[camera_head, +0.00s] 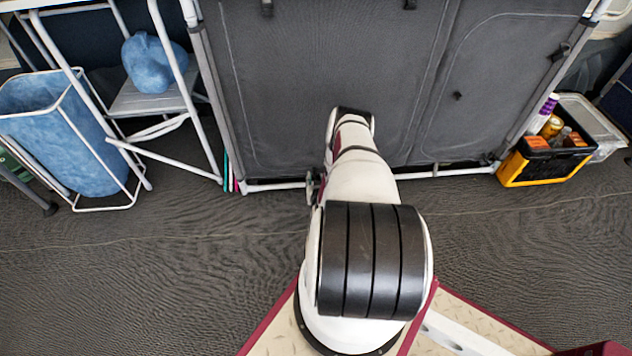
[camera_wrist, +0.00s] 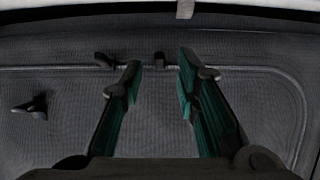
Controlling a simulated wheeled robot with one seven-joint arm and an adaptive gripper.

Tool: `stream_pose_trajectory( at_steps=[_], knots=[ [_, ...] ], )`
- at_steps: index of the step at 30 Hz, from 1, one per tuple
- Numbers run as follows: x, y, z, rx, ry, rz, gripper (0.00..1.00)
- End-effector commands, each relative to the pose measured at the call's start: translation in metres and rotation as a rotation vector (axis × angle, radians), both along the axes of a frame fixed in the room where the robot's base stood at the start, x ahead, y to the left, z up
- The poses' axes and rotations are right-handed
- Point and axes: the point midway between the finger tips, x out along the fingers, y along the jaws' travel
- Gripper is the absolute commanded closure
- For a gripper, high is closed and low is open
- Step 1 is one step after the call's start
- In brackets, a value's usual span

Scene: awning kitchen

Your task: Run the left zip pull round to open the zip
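The grey fabric cupboard front (camera_head: 300,60) stands upright ahead of me, with a zip line tracing a rounded panel. In the wrist view the zip line (camera_wrist: 240,69) runs across and curves down at the right. Another dark piece (camera_wrist: 103,60) is on the line just left of the left finger. In the head view my arm hides the gripper.
A dark knob-like piece (camera_wrist: 30,106) sticks out of the fabric at the left. The right door panel (camera_head: 490,90) has a small dark pull (camera_head: 458,96). A yellow-black crate (camera_head: 540,165) stands right; a blue laundry basket (camera_head: 65,130) and step stool (camera_head: 150,100) stand left.

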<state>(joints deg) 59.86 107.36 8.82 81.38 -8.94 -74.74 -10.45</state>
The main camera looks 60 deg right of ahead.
Motion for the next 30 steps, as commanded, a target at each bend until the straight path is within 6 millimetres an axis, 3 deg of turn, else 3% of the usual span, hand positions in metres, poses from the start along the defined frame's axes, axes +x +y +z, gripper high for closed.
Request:
stream_pose_trajectory(
  at_steps=[6, 15, 19, 30],
  knots=[
    [0.009, -0.0114, -0.006, -0.001, 0.0, 0.0, 0.71],
    [0.01, -0.012, -0.0058, -0.001, 0.001, 0.0, 0.71],
    [0.0099, -0.0118, -0.0059, -0.001, 0.001, 0.0, 1.0],
    [0.0082, -0.008, -0.0059, 0.001, 0.002, 0.0, 1.0]
  ],
)
